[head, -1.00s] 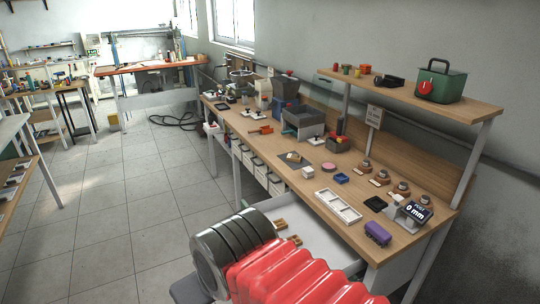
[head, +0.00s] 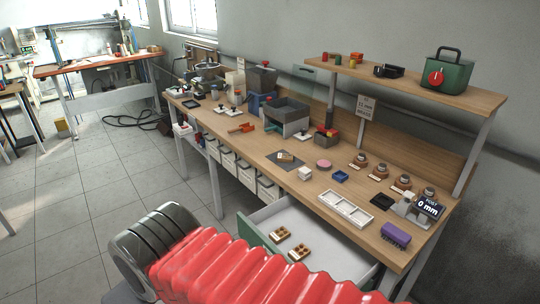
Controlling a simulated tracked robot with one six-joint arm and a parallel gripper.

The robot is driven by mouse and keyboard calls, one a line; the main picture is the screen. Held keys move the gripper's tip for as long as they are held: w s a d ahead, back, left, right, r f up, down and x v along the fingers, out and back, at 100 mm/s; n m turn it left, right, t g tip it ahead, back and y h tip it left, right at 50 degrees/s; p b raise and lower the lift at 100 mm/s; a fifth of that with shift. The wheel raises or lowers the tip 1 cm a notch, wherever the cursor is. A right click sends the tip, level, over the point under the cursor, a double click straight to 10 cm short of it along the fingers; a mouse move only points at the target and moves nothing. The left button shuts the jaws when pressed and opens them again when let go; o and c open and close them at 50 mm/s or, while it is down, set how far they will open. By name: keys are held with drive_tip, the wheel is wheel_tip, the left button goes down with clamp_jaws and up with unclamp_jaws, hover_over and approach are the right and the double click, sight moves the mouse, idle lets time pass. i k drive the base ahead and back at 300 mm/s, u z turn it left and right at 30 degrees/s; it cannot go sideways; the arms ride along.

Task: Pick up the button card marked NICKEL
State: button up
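Two small tan cards with brownish round buttons lie in the open drawer, one (head: 280,233) nearer its front left and one (head: 299,252) farther right. The markings are too small to read, so I cannot tell which card says NICKEL. My red ribbed arm with its dark cylindrical part crosses the bottom of the head view, in front of the drawer. My gripper's fingers do not show.
The open drawer (head: 325,236) juts from the wooden bench (head: 325,178). A shelf (head: 400,88) overhangs the back.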

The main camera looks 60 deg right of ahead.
sight(286, 158)
drive_tip(key=z, duration=0.2)
drive_tip(key=i, duration=0.7)
drive_tip(key=z, duration=0.9)
drive_tip(key=i, duration=0.75)
drive_tip(key=z, duration=0.5)
